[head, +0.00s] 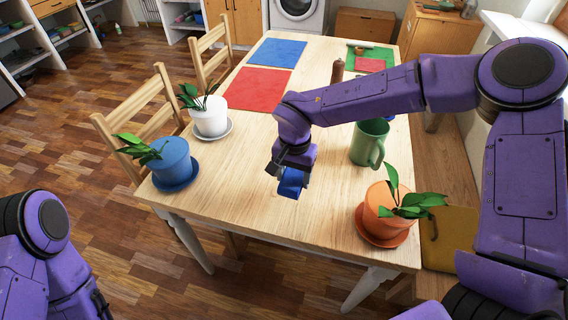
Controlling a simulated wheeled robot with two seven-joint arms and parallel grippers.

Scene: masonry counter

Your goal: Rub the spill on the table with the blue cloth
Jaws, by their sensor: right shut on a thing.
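My right gripper (284,172) reaches in over the wooden table (255,143) and points down near its front middle. It is shut on the blue cloth (291,184), a small dark blue piece showing below the jaws. I cannot tell whether the cloth touches the tabletop. I see no clear spill; it may lie under the cloth or behind my right arm. My left arm is at the lower left, off the table, and its gripper does not show.
A green mug (366,143) and an orange plant pot (385,212) stand right of the gripper. White (209,117) and blue (172,160) plant pots stand left. Red (258,90) and blue (277,53) mats lie farther back, near a brown wooden object (337,72). Chairs line the left side.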

